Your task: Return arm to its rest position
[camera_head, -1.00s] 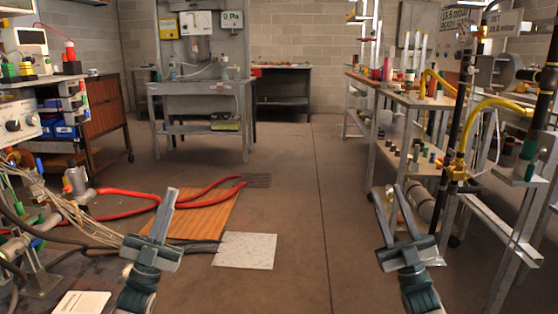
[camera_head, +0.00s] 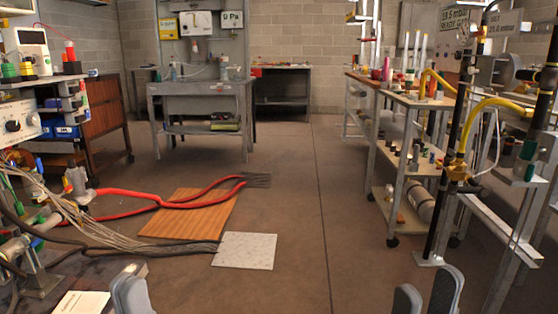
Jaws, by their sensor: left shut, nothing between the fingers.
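My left gripper (camera_head: 131,288) shows at the bottom edge in the head view, left of the middle. Its grey fingertips are close together, shut with nothing between them. My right gripper (camera_head: 427,288) shows at the bottom edge, right of the middle. Its two grey fingers stand apart with an empty gap between them. Only the finger ends of both grippers are in view; the rest of both arms is below the picture.
A wooden board (camera_head: 188,214) and a pale tile (camera_head: 245,251) lie on the floor, with red hoses (camera_head: 130,210) and cables to the left. A wheeled shelf (camera_head: 412,165) with bottles stands right. A grey workbench (camera_head: 200,95) stands at the back. The middle floor is clear.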

